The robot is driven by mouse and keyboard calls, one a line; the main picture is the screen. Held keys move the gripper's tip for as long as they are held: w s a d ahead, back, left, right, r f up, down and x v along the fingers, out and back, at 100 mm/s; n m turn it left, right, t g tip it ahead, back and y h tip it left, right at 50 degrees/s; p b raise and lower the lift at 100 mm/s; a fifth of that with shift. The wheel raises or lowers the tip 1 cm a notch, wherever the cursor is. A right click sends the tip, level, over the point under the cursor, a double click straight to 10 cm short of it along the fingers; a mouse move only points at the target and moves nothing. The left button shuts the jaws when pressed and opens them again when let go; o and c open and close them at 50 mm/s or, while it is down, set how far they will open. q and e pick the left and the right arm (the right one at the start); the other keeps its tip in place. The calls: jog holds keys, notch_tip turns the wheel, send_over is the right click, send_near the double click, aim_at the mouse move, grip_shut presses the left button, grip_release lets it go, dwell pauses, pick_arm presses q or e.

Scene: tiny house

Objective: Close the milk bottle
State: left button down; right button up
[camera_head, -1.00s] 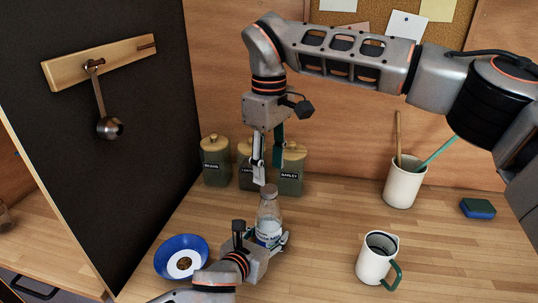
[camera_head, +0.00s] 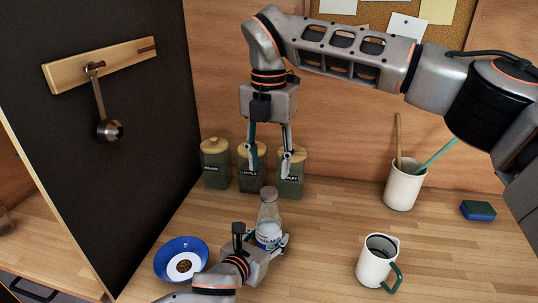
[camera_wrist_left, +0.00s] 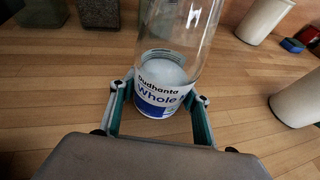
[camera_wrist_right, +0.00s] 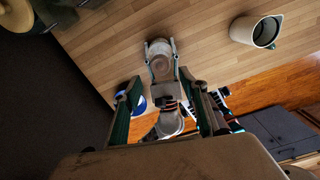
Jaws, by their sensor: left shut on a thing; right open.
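The clear milk bottle (camera_head: 268,212) with a blue and white label stands upright on the wooden counter. Its top (camera_head: 269,192) looks greyish, like a cap, but I cannot tell how it is seated. My left gripper (camera_wrist_left: 165,97) is shut on the lower part of the bottle, a finger on each side of the label. My right gripper (camera_head: 269,166) is open, pointing down above the bottle, its fingers spread left and right. The right wrist view shows the bottle (camera_wrist_right: 158,50) from above, beyond the open right fingers (camera_wrist_right: 165,92).
Several labelled jars (camera_head: 215,165) stand behind the bottle. A blue and white bowl (camera_head: 200,247) lies at front left by the dark panel (camera_head: 140,170). A white mug (camera_head: 375,262), a utensil cup (camera_head: 401,187) and a sponge (camera_head: 477,210) are to the right, with clear counter between.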

aim_at(269, 191)
pick_arm(q)
jog(key=shift+f, duration=0.1)
pick_arm(e)
jog(key=n, duration=0.5)
jog(key=shift+r, duration=0.2)
jog(key=n, duration=0.5)
jog(key=shift+r, duration=0.2)
jog(key=n, duration=0.5)
jog(key=shift+r, duration=0.2)
jog(key=n, duration=0.5)
jog(key=shift+r+n, duration=0.15)
jog(key=shift+n, duration=0.15)
jog(key=shift+f, duration=4)
